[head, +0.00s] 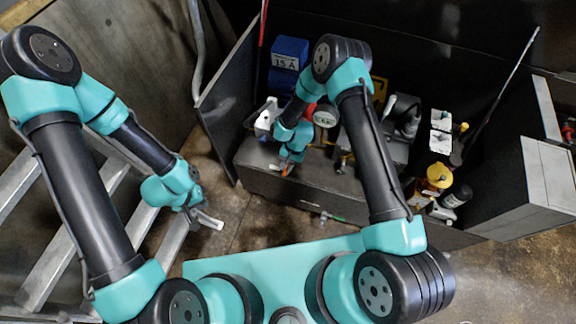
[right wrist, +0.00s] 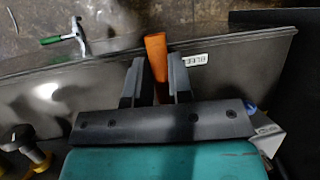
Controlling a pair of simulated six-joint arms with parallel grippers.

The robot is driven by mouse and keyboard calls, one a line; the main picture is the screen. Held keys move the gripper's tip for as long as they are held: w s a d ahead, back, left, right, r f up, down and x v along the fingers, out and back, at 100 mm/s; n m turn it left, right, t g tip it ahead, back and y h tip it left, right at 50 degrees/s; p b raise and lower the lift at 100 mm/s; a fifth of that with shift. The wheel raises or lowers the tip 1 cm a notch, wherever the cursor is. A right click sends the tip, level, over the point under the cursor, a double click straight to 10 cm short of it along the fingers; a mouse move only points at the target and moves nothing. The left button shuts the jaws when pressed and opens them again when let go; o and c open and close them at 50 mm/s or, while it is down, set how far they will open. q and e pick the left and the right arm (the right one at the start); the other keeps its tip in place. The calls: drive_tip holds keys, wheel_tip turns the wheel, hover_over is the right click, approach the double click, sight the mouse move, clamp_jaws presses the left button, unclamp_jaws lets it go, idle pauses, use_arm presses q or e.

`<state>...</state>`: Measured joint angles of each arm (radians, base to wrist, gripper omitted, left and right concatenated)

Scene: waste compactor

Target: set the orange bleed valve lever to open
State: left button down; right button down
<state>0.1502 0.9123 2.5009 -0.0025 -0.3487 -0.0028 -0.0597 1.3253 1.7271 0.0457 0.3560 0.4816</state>
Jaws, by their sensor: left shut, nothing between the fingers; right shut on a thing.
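The orange bleed valve lever (right wrist: 156,48) stands between the fingers of my right gripper (right wrist: 157,75) in the right wrist view, its free end sticking out past the fingertips over the panel's edge. My right gripper is shut on it. In the head view my right gripper (head: 285,167) is at the front of the dark cabinet, with a small bit of orange at its tip. A white label (right wrist: 195,60) sits just right of the lever; its lettering is partly hidden. My left gripper (head: 208,220) is shut and empty, over the floor left of the cabinet. The lever's pivot is hidden.
A green-handled metal valve (right wrist: 64,37) sticks out at the cabinet front; it also shows in the head view (head: 331,217). A round gauge (head: 325,117), a blue box (head: 289,53) and a yellow item (head: 437,179) stand on or behind the cabinet. A metal ladder-like frame (head: 85,210) lies left.

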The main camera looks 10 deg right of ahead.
drive_tip(key=c, duration=1)
unclamp_jaws()
drive_tip(key=shift+c, duration=0.2)
drive_tip(key=shift+r, duration=0.1)
drive_tip(key=v, duration=1.7)
drive_tip(key=shift+d, duration=0.15)
drive_tip(key=s+d+f+n+t, duration=0.1)
drive_tip(key=s+d, duration=0.3)
drive_tip(key=s, duration=0.6)
drive_tip(key=s+d+f+n+t, duration=0.1)
drive_tip(key=s+d+n+t, duration=0.1)
drive_tip(key=s, duration=0.8)
drive_tip(key=shift+d+f+t, duration=0.15)
drive_tip(key=shift+d+t, duration=0.35)
drive_tip(key=shift+d, duration=0.45)
